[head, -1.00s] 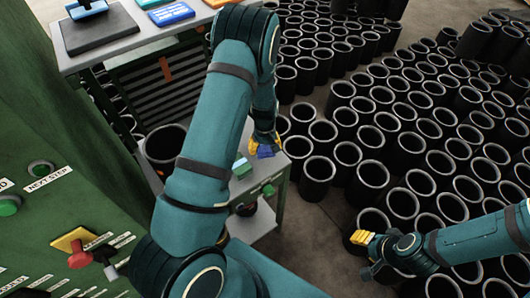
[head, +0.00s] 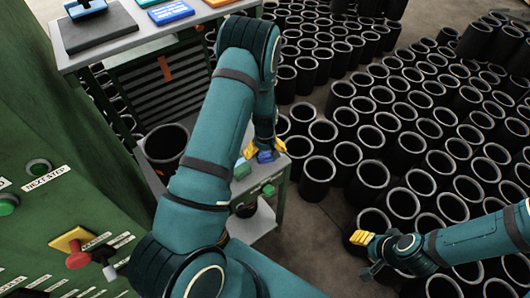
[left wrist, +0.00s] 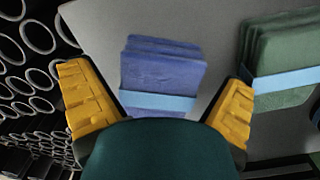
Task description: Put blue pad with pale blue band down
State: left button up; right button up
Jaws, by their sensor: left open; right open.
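The blue pad with the pale blue band (left wrist: 162,75) lies on a small grey shelf (left wrist: 215,22) in the left wrist view. In the head view the pad (head: 265,157) shows small beside my left fingertips. My left gripper (left wrist: 160,108) is open, its yellow fingers apart on either side of the pad, with a gap visible at each side. The gripper also shows in the head view (head: 264,148). My right gripper (head: 361,238) is open and empty at the lower right, far from the pad.
A green pad with a pale blue band (left wrist: 285,65) lies just right of the blue pad. A black sleeve (head: 165,145) stands on the shelf's left part. Many black sleeves (head: 400,205) crowd the floor at right. A green control panel (head: 50,160) stands at left.

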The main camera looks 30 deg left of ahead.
pick_arm(q)
notch_tip(320, 180, up, 12)
jog(key=s+d+f+m+t+h, duration=0.1)
jog(key=s+d+f+m+h, duration=0.1)
jog(key=s+d, duration=0.5)
jog(key=s+d+f+m+t+h, duration=0.1)
jog(key=s+d+f+m, duration=0.3)
jog(key=s+d, duration=0.4)
jog(key=d+m+p, duration=0.1)
jog(key=d, duration=0.4)
jog(key=shift+d+f+h, duration=0.25)
jog(key=shift+d+h, duration=0.1)
jog(key=shift+h, duration=0.05)
